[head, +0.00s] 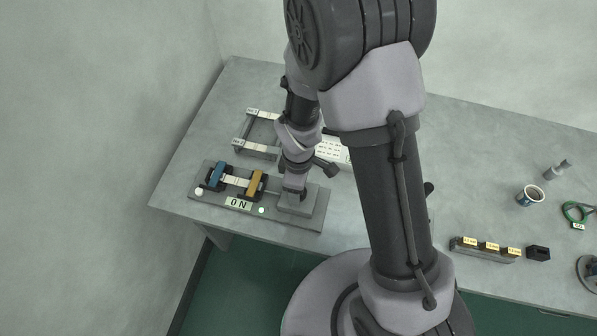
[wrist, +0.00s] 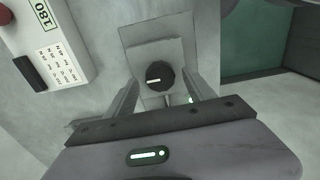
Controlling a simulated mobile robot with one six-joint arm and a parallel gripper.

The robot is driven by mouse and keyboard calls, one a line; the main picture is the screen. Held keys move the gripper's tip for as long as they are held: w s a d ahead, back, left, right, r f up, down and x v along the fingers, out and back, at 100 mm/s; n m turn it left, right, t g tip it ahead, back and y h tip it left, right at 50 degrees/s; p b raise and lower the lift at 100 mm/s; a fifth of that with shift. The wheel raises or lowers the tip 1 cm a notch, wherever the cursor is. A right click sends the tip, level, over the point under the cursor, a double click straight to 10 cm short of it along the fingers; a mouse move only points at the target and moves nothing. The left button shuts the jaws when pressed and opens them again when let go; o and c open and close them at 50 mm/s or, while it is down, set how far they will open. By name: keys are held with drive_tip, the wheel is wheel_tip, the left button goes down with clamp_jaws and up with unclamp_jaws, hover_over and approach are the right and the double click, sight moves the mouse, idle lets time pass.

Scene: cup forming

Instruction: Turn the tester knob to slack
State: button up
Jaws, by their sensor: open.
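The tester (head: 232,208) lies at the left front of the table, with a blue clamp (head: 216,176), an orange clamp (head: 257,185) and a pale strip (head: 236,181) between them. Its sign reads ON. My gripper (head: 294,193) is over the grey block at the tester's right end and hides the knob in the head view. In the wrist view the dark round knob (wrist: 160,78) sits on a grey plate, its white pointer mark towards the left. My gripper (wrist: 160,84) is open, one finger on each side of the knob. I cannot tell whether the fingers touch it.
A white panel (wrist: 52,42) marked 180 with a printed list stands beside the tester. A metal frame (head: 262,135) lies behind the tester. A cup (head: 530,196), a green ring (head: 577,211) and a row of labelled blocks (head: 485,249) are at the right.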

wheel_tip(320, 180, up, 16)
drive_tip(key=p, duration=0.4)
